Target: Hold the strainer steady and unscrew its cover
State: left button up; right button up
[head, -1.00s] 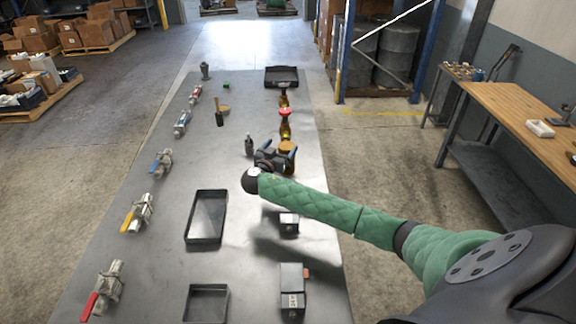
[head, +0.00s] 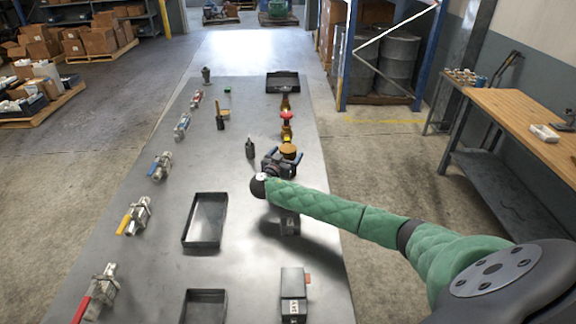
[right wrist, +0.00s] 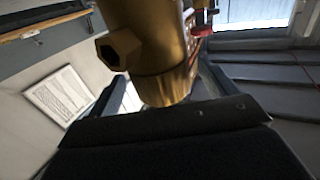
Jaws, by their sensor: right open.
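The brass strainer (head: 288,150) stands toward the far right of the grey table, in line with brass fittings behind it. Its round top shows just beyond my right gripper (head: 282,161). That gripper is open, its two blue-edged fingers pointing at the strainer. In the right wrist view the brass body (right wrist: 165,50) fills the upper middle, with a hexagonal boss (right wrist: 118,48) on its left side. The dark gripper (right wrist: 165,112) hides the body's lower end, and I cannot tell whether they touch. My left gripper is not in view.
A red-handled brass valve (head: 287,116) stands behind the strainer. A small dark bottle (head: 250,149) is left of my gripper. Black trays (head: 206,244) and a grey-black box (head: 293,283) lie nearer. Several valves line the left edge. The table's middle is mostly clear.

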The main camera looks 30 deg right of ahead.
jog(key=shift+x, duration=1.65)
grip_shut()
